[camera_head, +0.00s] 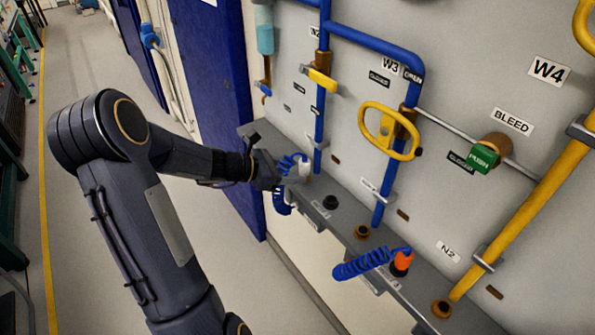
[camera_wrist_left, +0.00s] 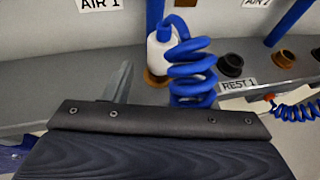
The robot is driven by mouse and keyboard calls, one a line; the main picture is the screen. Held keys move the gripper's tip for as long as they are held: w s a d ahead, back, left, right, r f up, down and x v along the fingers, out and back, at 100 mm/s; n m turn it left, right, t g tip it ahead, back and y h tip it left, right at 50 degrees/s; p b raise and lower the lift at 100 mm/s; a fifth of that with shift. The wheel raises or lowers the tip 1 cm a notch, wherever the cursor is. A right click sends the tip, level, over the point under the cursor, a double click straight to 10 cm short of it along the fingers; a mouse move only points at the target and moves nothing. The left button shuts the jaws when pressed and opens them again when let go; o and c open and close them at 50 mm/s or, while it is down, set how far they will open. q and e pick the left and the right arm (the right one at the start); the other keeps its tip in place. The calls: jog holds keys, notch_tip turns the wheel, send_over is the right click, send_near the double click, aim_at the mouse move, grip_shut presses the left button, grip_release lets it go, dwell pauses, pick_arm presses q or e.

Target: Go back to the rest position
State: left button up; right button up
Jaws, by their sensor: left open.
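My left gripper (camera_head: 283,176) is open at the ledge, close beside a white plug (camera_head: 303,168) with a blue coiled hose. In the left wrist view the white plug (camera_wrist_left: 159,52) stands upright at a brown port below the AIR 1 label, its blue coil (camera_wrist_left: 192,72) hanging in front. The plug appears to be outside the jaws; I cannot tell whether a finger touches it. The black REST 1 socket (camera_wrist_left: 231,65) to its right is empty. My right gripper is not in view.
The grey panel carries blue pipes, a yellow handle (camera_head: 388,131), a yellow pipe (camera_head: 530,205) and a green PUSH button (camera_head: 482,158). An orange plug (camera_head: 402,262) with a blue coil stands farther along the ledge. The floor (camera_head: 95,60) at left is clear.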

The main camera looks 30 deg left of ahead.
pick_arm(q)
jog(key=shift+v, duration=2.75)
